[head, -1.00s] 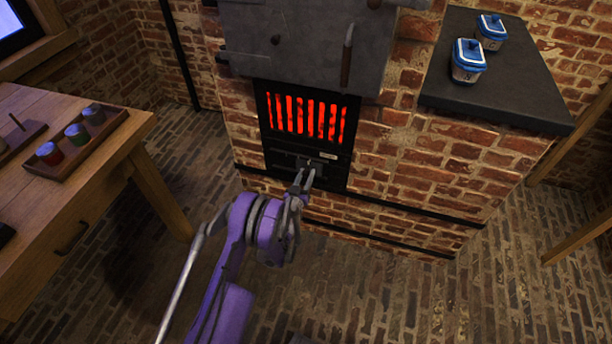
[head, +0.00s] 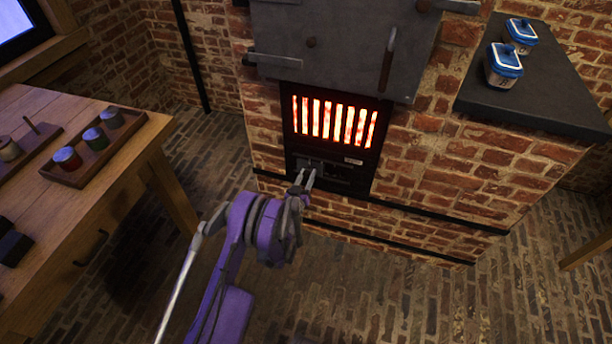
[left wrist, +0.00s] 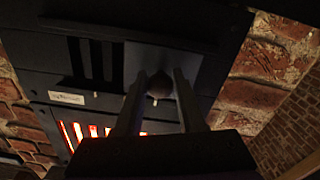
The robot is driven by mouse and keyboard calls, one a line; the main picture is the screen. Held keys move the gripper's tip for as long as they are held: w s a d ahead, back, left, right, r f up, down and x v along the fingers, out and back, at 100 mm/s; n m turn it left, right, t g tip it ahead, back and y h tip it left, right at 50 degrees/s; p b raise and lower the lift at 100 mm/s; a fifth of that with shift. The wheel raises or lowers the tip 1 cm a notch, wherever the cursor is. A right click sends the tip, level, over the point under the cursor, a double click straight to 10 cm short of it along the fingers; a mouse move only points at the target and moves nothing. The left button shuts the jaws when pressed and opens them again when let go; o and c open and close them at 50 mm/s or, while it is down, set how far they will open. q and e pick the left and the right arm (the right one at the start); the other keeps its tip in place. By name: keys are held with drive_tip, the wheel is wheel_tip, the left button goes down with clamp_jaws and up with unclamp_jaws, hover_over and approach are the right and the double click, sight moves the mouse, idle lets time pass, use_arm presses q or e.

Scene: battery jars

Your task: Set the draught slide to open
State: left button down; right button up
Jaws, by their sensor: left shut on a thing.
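The draught slide (head: 311,164) is a dark plate below the glowing grate (head: 335,120) on the furnace front. It sits toward the left of its panel, away from the small pale label (head: 353,161). My left gripper (head: 304,179) reaches up to it from below. In the left wrist view the fingers of my left gripper (left wrist: 159,92) are shut on the slide's round dark knob (left wrist: 160,84), with the slide plate (left wrist: 165,63) behind. The lettering on the label is too small to read. My right gripper is out of view.
A wooden table (head: 130,150) stands at the left, with a tray (head: 72,178) of small jars. A dark ledge (head: 535,105) at the right holds two blue-lidded containers (head: 504,65). The brick floor right of my left arm is clear.

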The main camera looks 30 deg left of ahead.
use_arm(q)
drive_tip(key=shift+a+r, duration=0.1)
drive_tip(key=shift+a, duration=0.2)
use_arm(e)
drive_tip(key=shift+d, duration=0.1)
use_arm(q)
drive_tip(key=c, duration=0.9)
unclamp_jaws()
drive_tip(key=o, duration=0.4)
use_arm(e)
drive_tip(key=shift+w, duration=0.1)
use_arm(q)
drive_tip(key=shift+s+d, duration=0.1)
